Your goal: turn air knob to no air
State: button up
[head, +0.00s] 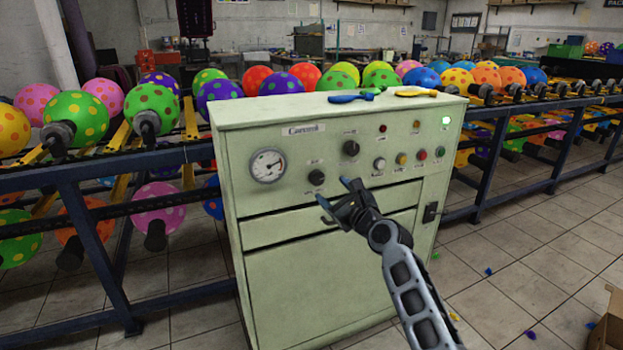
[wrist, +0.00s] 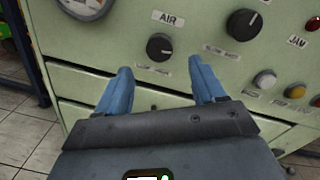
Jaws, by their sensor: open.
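The air knob (head: 316,177) is a black round knob on the front of the pale green control cabinet (head: 310,290), right of the gauge. In the wrist view the air knob (wrist: 160,47) sits below a label reading AIR, with a light pointer mark on its face. My gripper (head: 333,190) is in front of the panel, just below and right of the air knob in the head view. In the wrist view its two blue fingers (wrist: 160,75) are apart and empty, with the knob above and between their tips. I see no contact.
A second black knob (head: 351,148) is up and right of the air knob. A pressure gauge (head: 268,165) is at left, and several coloured buttons (head: 401,159) at right. Balloon racks (head: 75,190) flank the cabinet. A cardboard box (head: 607,325) stands on the floor at right.

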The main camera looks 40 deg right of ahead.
aim_at(319, 180)
jog(key=shift+b+x, duration=0.5)
jog(key=shift+x, duration=3.05)
jog(key=shift+c, duration=0.3)
jog(key=c, duration=1)
